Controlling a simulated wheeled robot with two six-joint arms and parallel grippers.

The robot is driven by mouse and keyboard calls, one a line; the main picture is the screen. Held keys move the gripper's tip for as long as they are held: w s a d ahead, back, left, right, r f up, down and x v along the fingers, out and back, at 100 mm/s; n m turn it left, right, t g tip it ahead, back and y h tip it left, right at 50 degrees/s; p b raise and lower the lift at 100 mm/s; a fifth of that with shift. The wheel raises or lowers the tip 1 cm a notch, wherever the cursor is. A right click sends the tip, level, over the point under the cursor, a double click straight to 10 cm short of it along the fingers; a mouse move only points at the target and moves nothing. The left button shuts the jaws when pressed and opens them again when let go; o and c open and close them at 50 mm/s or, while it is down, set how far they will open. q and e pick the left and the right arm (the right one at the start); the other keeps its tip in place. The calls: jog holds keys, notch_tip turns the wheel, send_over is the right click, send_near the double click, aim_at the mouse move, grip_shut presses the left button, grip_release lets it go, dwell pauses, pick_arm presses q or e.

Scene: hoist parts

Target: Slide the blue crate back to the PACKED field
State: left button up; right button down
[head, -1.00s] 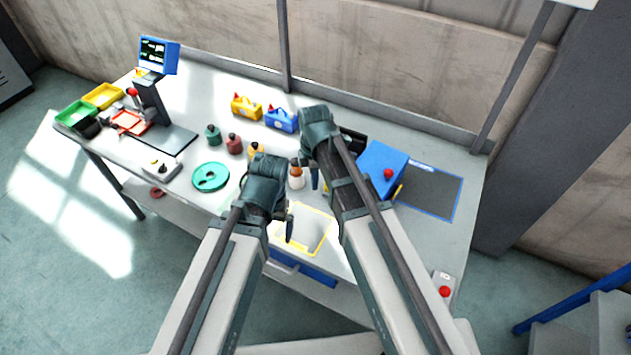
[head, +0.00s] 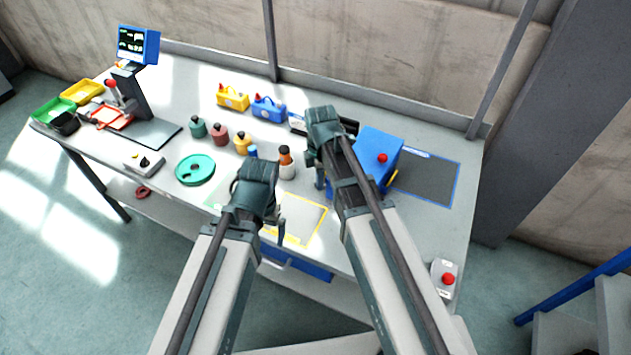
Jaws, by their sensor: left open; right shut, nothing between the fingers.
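The blue crate (head: 376,148) stands on the bench right of centre, with a red knob on top and a yellow part at its lower right. The PACKED field (head: 432,181) is a dark grey rectangle with a blue border, to the right of the crate. The crate appears to overlap the field's left side; its base is partly hidden by my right arm. My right gripper (head: 319,177) is shut and empty, pointing down just left of the crate; I cannot tell if it touches. My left gripper (head: 268,190) is open and empty above the yellow-bordered field (head: 305,222).
Several bottles, including an orange-and-white one (head: 287,163), stand left of my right gripper. Yellow (head: 232,97) and blue (head: 268,108) hoist-like parts sit behind them. A red-button box (head: 445,278) is at the front right. The PACKED field's right part is bare.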

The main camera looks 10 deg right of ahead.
aim_at(372, 169)
jog(key=d, duration=0.5)
jog(key=w+d, duration=0.1)
jog(key=d, duration=0.9)
jog(key=shift+w+d, duration=0.25)
jog(key=shift+d, duration=0.05)
